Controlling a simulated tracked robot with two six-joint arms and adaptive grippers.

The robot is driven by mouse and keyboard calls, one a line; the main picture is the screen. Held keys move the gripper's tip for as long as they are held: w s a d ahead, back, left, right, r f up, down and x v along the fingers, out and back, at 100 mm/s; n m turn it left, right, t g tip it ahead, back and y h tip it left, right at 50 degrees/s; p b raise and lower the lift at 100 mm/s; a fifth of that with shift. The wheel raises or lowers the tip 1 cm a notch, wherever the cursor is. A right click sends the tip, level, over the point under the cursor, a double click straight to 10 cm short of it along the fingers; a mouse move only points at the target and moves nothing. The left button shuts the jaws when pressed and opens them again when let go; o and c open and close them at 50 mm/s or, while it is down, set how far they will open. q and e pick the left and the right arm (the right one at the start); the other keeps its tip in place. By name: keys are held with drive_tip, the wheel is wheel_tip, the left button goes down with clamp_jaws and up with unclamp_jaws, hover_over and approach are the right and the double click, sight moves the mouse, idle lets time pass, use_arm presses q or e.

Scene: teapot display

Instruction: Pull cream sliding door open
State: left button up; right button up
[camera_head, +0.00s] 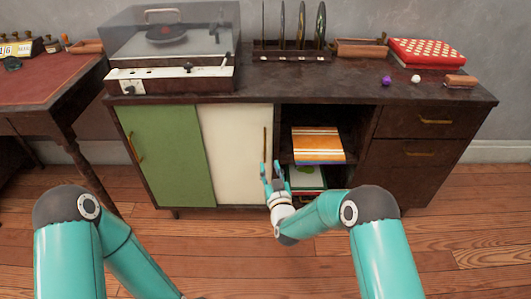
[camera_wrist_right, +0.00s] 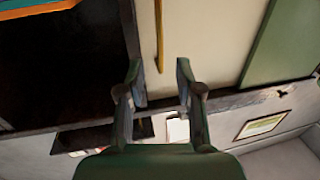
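The cream sliding door (camera_head: 232,150) stands in the middle of the dark wooden cabinet, beside an open shelf section. Its slim vertical brass handle (camera_head: 265,142) is near the door's right edge. My right gripper (camera_head: 270,172) is open and empty near the lower end of the handle. In the right wrist view, the handle (camera_wrist_right: 159,36) lies ahead of the gap between the two fingertips (camera_wrist_right: 157,76), and the cream door (camera_wrist_right: 205,40) fills the upper middle. I cannot tell whether a finger touches the door. My left gripper is out of view; only the left arm shows.
A green door (camera_head: 168,155) is left of the cream one. The open section holds an orange-striped item (camera_head: 318,145) and books below. Drawers (camera_head: 425,122) are at right. A record player (camera_head: 170,55) stands on top. The floor in front is clear.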

sight(265, 151)
drive_tip(key=w, duration=0.3)
drive_tip(key=w+a+b, duration=0.1)
drive_tip(key=w, duration=0.4)
drive_tip(key=shift+w+a+b, duration=0.35)
drive_tip(key=shift+w+b, duration=0.05)
drive_tip(key=shift+c, duration=0.2)
clamp_jaws()
